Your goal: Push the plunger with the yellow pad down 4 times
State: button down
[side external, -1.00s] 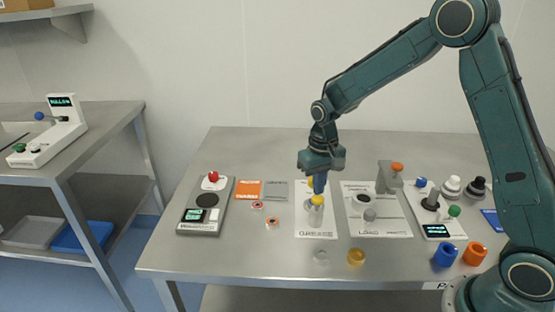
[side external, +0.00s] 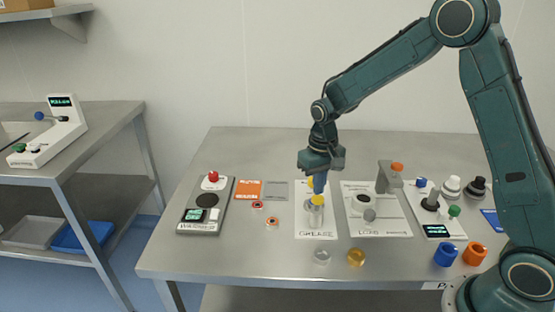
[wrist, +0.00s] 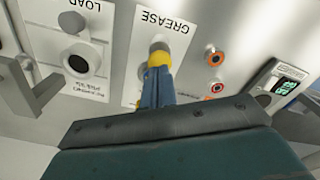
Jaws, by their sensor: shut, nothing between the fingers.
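The plunger's yellow pad (side external: 317,200) sits on top of a pale upright cylinder (side external: 316,215) on the white GREASE card (side external: 318,235). My gripper (side external: 319,188) is shut and empty, with its blue fingers pointing down right at the pad. In the wrist view the fingertips (wrist: 158,78) overlap the yellow pad (wrist: 159,59), with the cylinder's grey part just beyond. Whether the tips touch the pad or hover just above it, I cannot tell. A small yellow patch also shows just left of the fingers in the side view, partly hidden.
Right of it is the LOAD card (side external: 376,225) with a grey stand with an orange knob (side external: 397,167).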

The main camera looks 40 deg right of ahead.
aim_at(318, 198)
jog(key=shift+f, duration=1.8)
jog(key=shift+r, duration=1.9)
jog(key=shift+f, duration=1.75)
dwell(0.6)
jog(key=shift+r, duration=1.75)
jog(key=shift+r, duration=0.1)
